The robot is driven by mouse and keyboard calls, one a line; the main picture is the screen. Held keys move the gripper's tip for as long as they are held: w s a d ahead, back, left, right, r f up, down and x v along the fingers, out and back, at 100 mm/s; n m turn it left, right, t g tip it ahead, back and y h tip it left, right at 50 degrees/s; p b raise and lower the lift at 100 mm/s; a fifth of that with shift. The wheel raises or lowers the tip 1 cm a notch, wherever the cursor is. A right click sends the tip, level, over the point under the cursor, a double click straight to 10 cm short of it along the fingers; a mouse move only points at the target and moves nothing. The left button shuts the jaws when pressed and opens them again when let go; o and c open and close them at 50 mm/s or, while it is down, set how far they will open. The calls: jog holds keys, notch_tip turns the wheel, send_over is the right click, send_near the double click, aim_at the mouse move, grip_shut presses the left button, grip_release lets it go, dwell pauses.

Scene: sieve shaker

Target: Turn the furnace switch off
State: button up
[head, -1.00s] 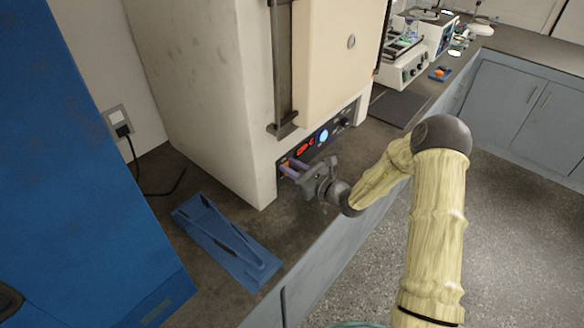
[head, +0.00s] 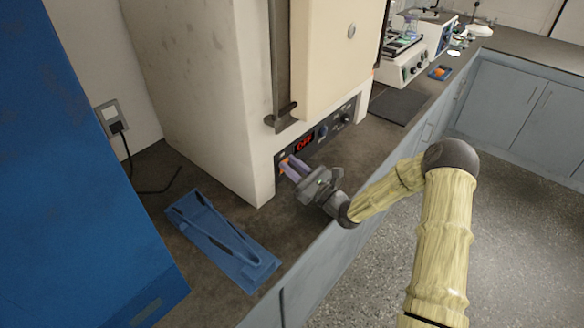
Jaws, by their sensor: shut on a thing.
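The furnace (head: 205,110) is a large cream box on the counter, with a dark control panel (head: 340,122) low on its front. The panel has a red lit display (head: 304,143) and several knobs and buttons. The furnace switch is at the panel's left end and is mostly hidden by my fingertips, so I cannot read its position. My gripper (head: 287,165) is at that end of the panel, with its purple, orange-tipped fingers shut on the switch.
A blue tray with tongs (head: 222,240) lies on the counter left of my gripper. A blue cabinet (head: 80,190) stands at the far left. A dark mat (head: 397,107) and lab instruments (head: 405,68) are right of the furnace. Open floor lies at the right.

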jog(key=o, duration=1)
jog(key=shift+s+d+f, duration=0.2)
jog(key=shift+d, duration=0.15)
jog(key=r+v, duration=0.1)
jog(key=v, duration=0.4)
jog(key=r+v, duration=0.1)
jog(key=v, duration=0.4)
jog(key=r+v, duration=0.1)
jog(key=v, duration=0.4)
jog(key=shift+s+d+r, duration=0.1)
jog(key=shift+s+d, duration=0.4)
jog(key=shift+d, duration=0.15)
